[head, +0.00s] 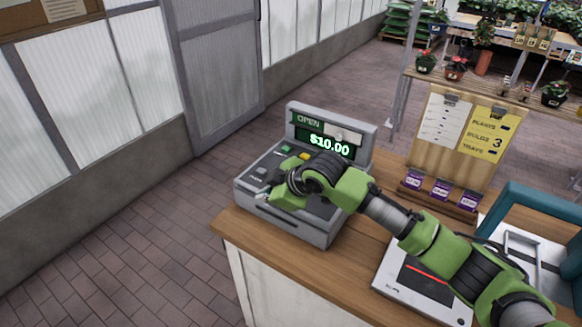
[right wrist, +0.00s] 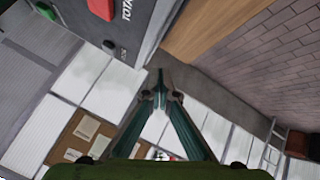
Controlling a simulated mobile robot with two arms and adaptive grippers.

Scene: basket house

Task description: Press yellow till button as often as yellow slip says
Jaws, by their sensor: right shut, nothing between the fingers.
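The grey till (head: 335,228) stands on the wooden counter, its display reading "OPEN" and "$10.00". The yellow button (head: 304,155) shows at the back of its keypad, near a green button (head: 286,149). My right gripper (head: 277,196) is shut and empty over the front part of the keypad, left of the arm; whether it touches a key cannot be told. It also shows in the right wrist view (right wrist: 160,75), beside the till's edge. The yellow slip (head: 487,128) hangs on a wooden board; a large 3 stands beside its middle line. My left gripper is not in view.
A white slip (head: 440,122) hangs beside the yellow one, above several purple cards (head: 441,190). A white device (head: 400,285) with a red line and a teal frame (head: 535,212) lie at right. A red button (right wrist: 101,8) shows on the till.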

